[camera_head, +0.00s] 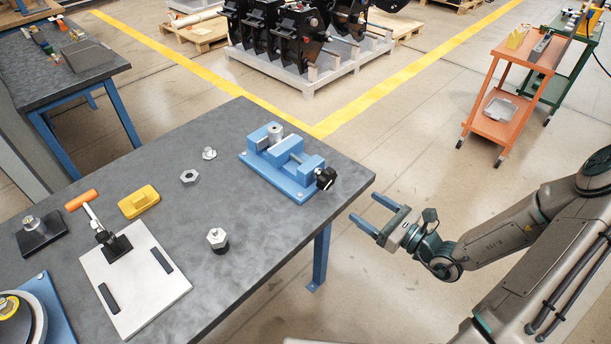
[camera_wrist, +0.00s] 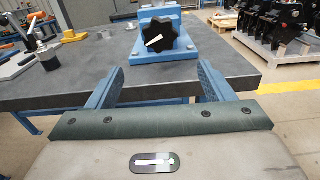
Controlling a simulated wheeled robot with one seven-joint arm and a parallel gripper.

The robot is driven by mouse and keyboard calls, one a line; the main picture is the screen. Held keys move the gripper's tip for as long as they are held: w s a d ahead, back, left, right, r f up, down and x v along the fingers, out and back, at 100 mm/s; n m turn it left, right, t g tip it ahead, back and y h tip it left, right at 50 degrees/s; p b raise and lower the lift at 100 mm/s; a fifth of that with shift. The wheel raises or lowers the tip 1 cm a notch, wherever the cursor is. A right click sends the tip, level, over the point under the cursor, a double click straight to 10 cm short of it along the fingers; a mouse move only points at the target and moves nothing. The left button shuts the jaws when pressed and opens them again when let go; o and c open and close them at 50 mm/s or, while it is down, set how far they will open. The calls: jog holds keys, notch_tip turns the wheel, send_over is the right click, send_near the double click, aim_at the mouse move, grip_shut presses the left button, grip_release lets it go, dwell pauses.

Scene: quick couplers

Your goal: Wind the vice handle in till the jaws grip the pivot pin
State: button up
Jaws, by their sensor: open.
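The blue vice (camera_head: 291,181) stands near the far right corner of the grey bench. Its black star-shaped handle (camera_head: 326,178) is on the end facing my arm. In the wrist view the handle (camera_wrist: 156,38) shows face on, with a pale pointer mark on it. The grey pivot pin (camera_head: 275,134) stands upright at the jaws of the vice; whether both jaws touch it I cannot tell. My gripper (camera_head: 366,214) is open and empty, off the bench edge and apart from the handle. In the wrist view the two fingers (camera_wrist: 158,82) stand wide apart below the handle.
The bench (camera_head: 262,248) also holds a nut (camera_head: 190,177), a small fitting (camera_head: 209,153), a yellow block (camera_head: 139,202), a hex-topped part (camera_head: 218,238) and a white plate with an orange-handled clamp (camera_head: 82,200). An orange trolley (camera_head: 505,115) stands beyond on open floor.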

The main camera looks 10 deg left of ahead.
aim_at(331, 182)
jog(key=shift+d+r, duration=0.15)
jog(key=p+x, duration=0.2)
jog(key=x, duration=1.2)
jog(key=shift+w, duration=0.1)
jog(key=shift+p, duration=0.3)
jog(key=c, duration=1)
